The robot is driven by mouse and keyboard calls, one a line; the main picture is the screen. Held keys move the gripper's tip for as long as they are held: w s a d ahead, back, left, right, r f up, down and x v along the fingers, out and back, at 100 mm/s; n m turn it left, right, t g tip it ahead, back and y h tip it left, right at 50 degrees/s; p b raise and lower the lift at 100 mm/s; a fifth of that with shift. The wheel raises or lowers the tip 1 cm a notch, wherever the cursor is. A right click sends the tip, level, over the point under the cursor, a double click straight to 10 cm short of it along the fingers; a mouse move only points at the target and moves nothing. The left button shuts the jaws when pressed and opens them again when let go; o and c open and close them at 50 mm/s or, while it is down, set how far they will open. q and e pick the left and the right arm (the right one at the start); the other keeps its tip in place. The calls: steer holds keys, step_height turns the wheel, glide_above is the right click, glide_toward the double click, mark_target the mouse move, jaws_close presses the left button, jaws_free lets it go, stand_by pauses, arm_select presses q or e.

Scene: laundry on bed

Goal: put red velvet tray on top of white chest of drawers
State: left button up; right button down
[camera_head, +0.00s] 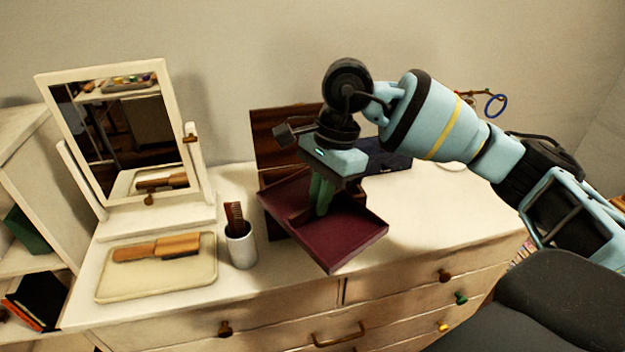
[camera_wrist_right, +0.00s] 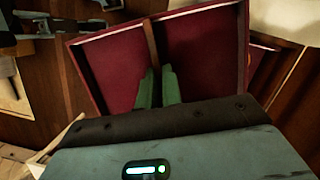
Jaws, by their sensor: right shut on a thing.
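The red velvet tray (camera_head: 345,232) is a shallow dark-red tray with a central divider, over the middle of the white chest of drawers (camera_head: 420,222). My right gripper (camera_head: 321,207) points down into it and is shut on the divider; its green fingers also show at the divider in the right wrist view (camera_wrist_right: 156,88). The tray (camera_wrist_right: 203,52) fills the upper middle of that view. Whether the tray touches the chest top or hangs just above it, I cannot tell. My left gripper is not in view.
A mirror on a stand (camera_head: 130,140), a cream tray with a brush (camera_head: 110,290) and a white cup with a comb (camera_head: 241,248) stand to the left. An open wooden box (camera_head: 276,138) is behind the red tray, with a dark blue item (camera_head: 388,160) beside it. The chest's right front top is clear.

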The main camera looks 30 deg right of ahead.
mark_target(320, 222)
steer(key=n, duration=0.2)
steer(key=r+n, duration=0.1)
steer(key=n, duration=0.1)
steer(key=a+n+g, duration=0.1)
steer(key=n, duration=0.1)
steer(key=shift+s+r+h, duration=0.2)
steer(key=shift+s+h, duration=0.2)
steer(key=n, duration=0.3)
steer(key=s+r+n+g, duration=0.1)
steer(key=n, duration=0.1)
steer(key=shift+a+h, duration=0.1)
steer(key=shift+h, duration=0.3)
steer(key=shift+r+n, duration=0.1)
steer(key=shift+n, duration=0.7)
steer(key=shift+s, duration=0.1)
